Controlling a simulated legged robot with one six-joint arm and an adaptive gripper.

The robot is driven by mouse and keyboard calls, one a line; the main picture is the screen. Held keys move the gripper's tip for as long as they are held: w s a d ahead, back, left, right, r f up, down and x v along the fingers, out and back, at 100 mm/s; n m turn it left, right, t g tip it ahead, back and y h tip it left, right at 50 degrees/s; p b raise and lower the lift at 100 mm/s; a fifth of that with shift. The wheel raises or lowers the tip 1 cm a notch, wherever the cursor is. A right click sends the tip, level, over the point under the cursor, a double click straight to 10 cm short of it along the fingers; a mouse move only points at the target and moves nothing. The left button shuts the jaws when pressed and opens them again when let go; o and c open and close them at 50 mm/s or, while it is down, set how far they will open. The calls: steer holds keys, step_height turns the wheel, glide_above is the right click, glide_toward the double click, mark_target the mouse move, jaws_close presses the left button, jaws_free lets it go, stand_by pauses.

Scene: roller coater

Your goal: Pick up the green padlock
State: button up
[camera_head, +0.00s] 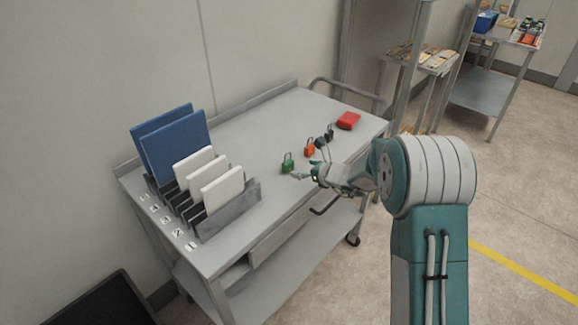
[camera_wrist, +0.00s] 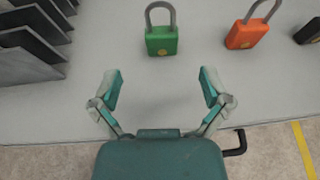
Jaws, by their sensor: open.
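The green padlock (camera_head: 287,165) stands upright on the grey cart top, near the cart's front edge. In the wrist view the green padlock (camera_wrist: 161,40) is ahead of my gripper, roughly centred between the fingers, with its grey shackle upward. My gripper (camera_wrist: 161,88) is open and empty, with its two teal-padded fingers apart and short of the padlock. In the head view my gripper (camera_head: 302,177) is just right of the green padlock, at the cart's front edge.
An orange padlock (camera_wrist: 247,33) stands right of the green one, with a black padlock (camera_wrist: 308,31) beyond. A red object (camera_head: 348,120) lies farther back on the cart (camera_head: 255,137). A grey rack (camera_head: 229,212) with blue and white panels stands at left.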

mark_target(290, 165)
steer(key=shift+x, duration=1.05)
steer(key=x, duration=0.4)
steer(key=shift+w+a+f, duration=0.15)
steer(key=shift+w+f, duration=0.15)
steer(key=shift+w, duration=0.05)
steer(key=shift+a, duration=0.1)
steer(key=c, duration=1.3)
